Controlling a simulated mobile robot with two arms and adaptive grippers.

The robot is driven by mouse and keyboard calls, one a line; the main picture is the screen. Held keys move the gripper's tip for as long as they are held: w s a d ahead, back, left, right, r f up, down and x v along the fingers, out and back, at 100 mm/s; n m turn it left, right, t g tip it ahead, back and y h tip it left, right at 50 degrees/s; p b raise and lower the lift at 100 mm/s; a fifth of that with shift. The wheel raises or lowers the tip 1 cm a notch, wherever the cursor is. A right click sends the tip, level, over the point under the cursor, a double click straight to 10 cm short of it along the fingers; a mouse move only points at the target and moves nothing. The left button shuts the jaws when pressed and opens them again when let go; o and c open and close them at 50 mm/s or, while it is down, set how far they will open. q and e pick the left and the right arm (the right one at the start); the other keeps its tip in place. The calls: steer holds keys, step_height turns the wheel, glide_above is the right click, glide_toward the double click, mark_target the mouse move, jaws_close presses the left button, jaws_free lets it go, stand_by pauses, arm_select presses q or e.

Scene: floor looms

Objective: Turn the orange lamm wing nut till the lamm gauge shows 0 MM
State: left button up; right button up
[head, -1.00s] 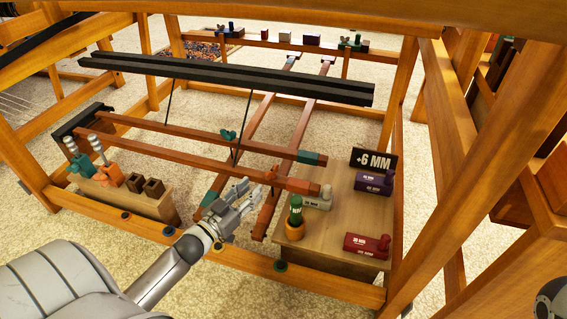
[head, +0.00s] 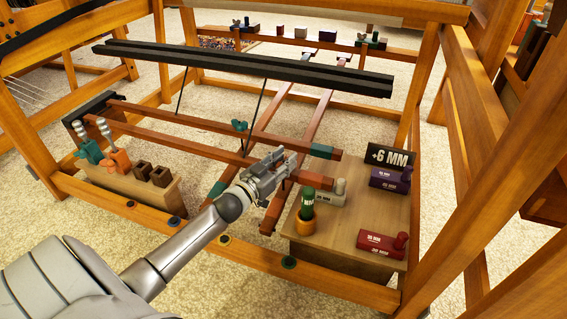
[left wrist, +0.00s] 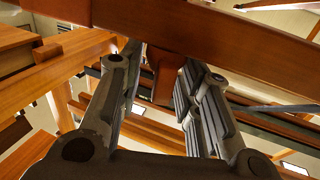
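The gauge sign (head: 388,156) reads "+6 MM" and stands at the back of the low wooden box on the right. My left gripper (head: 283,160) is over the near reddish lamm bar (head: 312,179), close to its right end. The orange wing nut on that bar is hidden behind the gripper in the head view. In the left wrist view, the fingers (left wrist: 155,75) stand apart, with a reddish-brown wooden piece (left wrist: 166,72) showing between them. I cannot make out the wing nut there, nor any contact. My right gripper is not in view.
A teal wing nut (head: 240,126) sits on the farther bar. Wooden loom posts and a front rail (head: 200,234) frame the space.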

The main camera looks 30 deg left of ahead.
arm_select(q)
steer(key=shift+c, duration=0.2)
jaws_close()
steer(key=shift+h, duration=0.3)
